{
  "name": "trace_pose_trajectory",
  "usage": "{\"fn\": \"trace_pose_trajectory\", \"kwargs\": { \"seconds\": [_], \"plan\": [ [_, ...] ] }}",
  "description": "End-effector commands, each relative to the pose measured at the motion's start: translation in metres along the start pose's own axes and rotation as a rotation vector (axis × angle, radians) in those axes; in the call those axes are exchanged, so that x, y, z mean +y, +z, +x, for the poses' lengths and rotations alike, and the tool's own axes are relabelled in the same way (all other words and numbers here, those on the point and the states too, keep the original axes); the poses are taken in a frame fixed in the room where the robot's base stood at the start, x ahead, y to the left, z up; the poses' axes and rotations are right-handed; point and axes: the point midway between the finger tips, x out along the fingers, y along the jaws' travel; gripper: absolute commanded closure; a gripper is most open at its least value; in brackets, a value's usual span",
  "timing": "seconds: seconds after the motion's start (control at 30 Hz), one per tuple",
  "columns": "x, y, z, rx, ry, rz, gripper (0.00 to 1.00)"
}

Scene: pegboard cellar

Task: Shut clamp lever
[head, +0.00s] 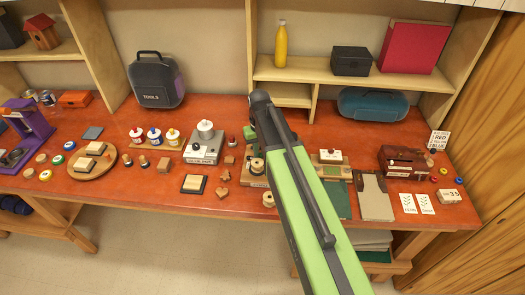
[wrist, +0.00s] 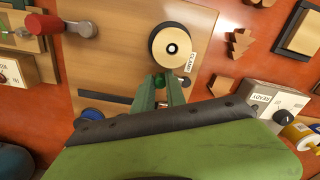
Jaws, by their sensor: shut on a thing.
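My gripper (wrist: 161,82) is low over a wooden board (wrist: 110,55) in the wrist view. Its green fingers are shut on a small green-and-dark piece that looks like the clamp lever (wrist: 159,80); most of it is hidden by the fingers. A round wooden spool-like piece (wrist: 172,47) with a dark centre stands just beyond the fingertips, beside a small label, apparently "CLAMP". A blue knob (wrist: 90,113) on the board is partly hidden by my gripper. In the head view my arm covers much of the board, and the spool (head: 257,165) shows at its edge.
A box with a dial (wrist: 270,97) lies to the right. Wooden cutouts (wrist: 240,42) and a dark-framed block are close by. In the head view, the orange bench (head: 125,185) is crowded.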

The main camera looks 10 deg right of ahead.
Motion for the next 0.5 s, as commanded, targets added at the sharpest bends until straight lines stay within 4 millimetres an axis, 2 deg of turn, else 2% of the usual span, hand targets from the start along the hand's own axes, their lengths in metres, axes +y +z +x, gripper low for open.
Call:
{"fn": "trace_pose_trajectory", "kwargs": {
  "seconds": [0.23, 0.5],
  "plan": [
    [-0.0029, 0.0039, 0.0, 0.001, -0.002, 0.106, 1.0],
    [-0.0034, 0.005, 0.0, 0.001, -0.002, 0.146, 1.0]
  ]
}}
